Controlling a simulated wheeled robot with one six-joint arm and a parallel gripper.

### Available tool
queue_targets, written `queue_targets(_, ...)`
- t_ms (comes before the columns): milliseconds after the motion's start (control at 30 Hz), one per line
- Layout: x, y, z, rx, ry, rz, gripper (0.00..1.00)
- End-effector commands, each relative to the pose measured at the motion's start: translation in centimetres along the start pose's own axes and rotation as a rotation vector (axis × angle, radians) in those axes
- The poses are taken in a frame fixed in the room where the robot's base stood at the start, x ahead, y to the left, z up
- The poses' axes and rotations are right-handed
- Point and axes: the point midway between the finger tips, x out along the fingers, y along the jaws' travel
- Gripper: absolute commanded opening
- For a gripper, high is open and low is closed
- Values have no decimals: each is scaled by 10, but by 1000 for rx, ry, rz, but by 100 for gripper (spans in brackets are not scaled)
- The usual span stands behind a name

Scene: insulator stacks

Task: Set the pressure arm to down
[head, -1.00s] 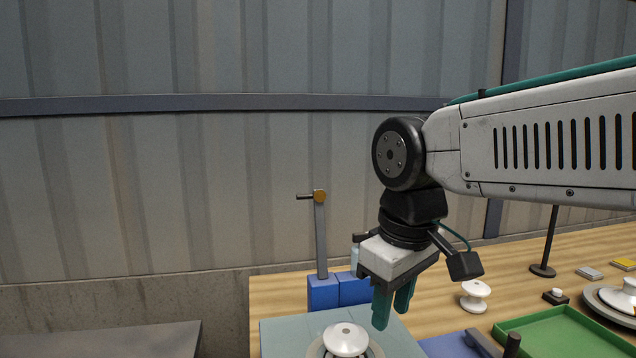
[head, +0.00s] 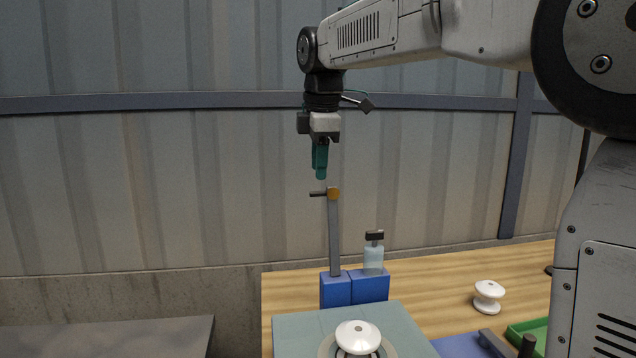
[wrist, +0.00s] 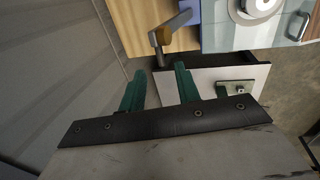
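The pressure arm (head: 335,235) is a grey bar standing upright from a blue block (head: 336,290) in the head view. A yellow-orange knob and a dark handle pointing left are at its top. In the wrist view the pressure arm (wrist: 179,23) shows with its knob and handle just beyond my fingertips. My gripper (head: 320,172) points down, just above the top of the pressure arm in the head view. In the wrist view my gripper (wrist: 158,80) has its two teal fingers apart with nothing between them. No contact with the handle shows.
A white insulator (head: 357,337) sits on the pale blue-green plate (head: 290,330) in front. A small pale bottle (head: 373,260) stands beside the pressure arm. Another white insulator (head: 488,296) and a green tray (head: 527,331) are to the right. A corrugated wall (head: 200,200) stands behind.

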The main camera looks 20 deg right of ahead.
Motion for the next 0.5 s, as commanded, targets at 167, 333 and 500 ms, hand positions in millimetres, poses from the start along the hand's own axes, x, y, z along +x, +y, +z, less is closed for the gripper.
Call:
queue_targets(167, 29, -1, 0, 1, 0, -2, 32)
queue_targets(333, 44, 0, 0, 2, 0, -1, 32)
queue_targets(500, 47, 0, 0, 2, 0, 1, 32)
